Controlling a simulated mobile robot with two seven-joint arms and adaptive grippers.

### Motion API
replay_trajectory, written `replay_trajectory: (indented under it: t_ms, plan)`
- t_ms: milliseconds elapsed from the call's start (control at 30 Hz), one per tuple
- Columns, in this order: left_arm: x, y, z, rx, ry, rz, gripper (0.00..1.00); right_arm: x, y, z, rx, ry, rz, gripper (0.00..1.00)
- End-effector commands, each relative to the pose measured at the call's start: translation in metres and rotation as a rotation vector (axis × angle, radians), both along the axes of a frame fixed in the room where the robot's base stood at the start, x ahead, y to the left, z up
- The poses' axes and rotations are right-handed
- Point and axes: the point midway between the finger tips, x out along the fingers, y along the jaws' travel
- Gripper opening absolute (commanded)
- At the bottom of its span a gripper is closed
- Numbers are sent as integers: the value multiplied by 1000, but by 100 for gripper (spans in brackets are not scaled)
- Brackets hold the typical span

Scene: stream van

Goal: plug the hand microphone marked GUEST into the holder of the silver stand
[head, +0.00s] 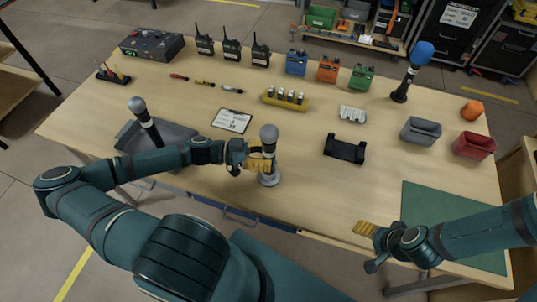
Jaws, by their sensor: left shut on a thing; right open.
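My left gripper (262,164) is shut on a hand microphone with a grey ball head (269,133). The microphone is upright, and the fingers cover most of its body. The round silver stand base (269,180) shows directly below it. The stand's holder is hidden by the gripper, so I cannot tell whether the microphone sits in it or above it. Another grey-headed microphone (138,105) rises from the grey tray at left. A blue-headed microphone (422,52) is upright on a black stand (399,96) at back right. No GUEST mark is readable. My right gripper (366,229) is open and empty near the front edge.
The grey tray (180,132) lies left of my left gripper. A clipboard (231,120), yellow battery rack (284,101) and black cradle (345,149) lie around the stand. Grey (420,131) and red (474,146) bins stand at right. The front middle of the table is clear.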

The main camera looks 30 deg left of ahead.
Motion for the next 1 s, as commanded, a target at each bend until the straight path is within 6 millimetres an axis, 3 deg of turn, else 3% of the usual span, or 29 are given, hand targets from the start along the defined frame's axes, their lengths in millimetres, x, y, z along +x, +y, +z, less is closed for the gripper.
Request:
replay_trajectory:
  t_ms: [400, 433, 500, 833, 1000]
  plan:
    - [0, 0, -10, 0, 0, 0, 0, 0, -1, -9, -1, 3, 0, 70]
    - [0, 0, -9, 0, 0, 0, 44, -1, -1, -9, -1, 3, 0, 70]
    - [0, 0, -9, 0, 0, 0, 66, -1, -1, -9, -1, 3, 0, 70]
    - [0, 1, -9, 1, 0, 1, 66, -3, -1, -10, -2, 11, -1, 70]
    - [-6, 14, -10, 2, 1, 4, 66, -3, -1, -11, -2, 14, -2, 70]
